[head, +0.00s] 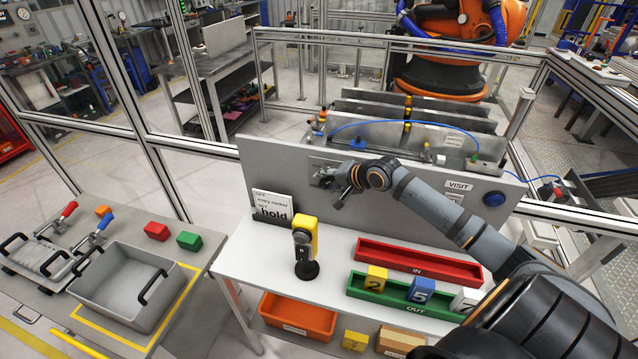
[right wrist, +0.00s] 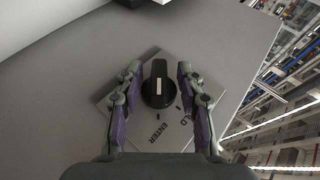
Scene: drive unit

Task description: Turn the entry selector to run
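The entry selector is a black round knob (right wrist: 158,92) with a pale pointer mark, on a light square plate (right wrist: 177,133) set on the grey panel. In the right wrist view the mark points up in the picture. "ENTER" and part of "HOLD" can be read below the knob; no "RUN" label can be made out. My right gripper (right wrist: 160,70) is open, one finger on each side of the knob, with small gaps visible. In the head view my right gripper (head: 332,187) is at the panel and partly covers the selector plate (head: 318,166). My left gripper is out of view.
A sign (head: 273,208) with "hold" leans by the panel (head: 410,205). A yellow and black device (head: 304,245) stands on the white table. A red IN tray (head: 415,262), a green OUT tray (head: 390,300) with numbered blocks, and a blue button (head: 494,199) are to the right.

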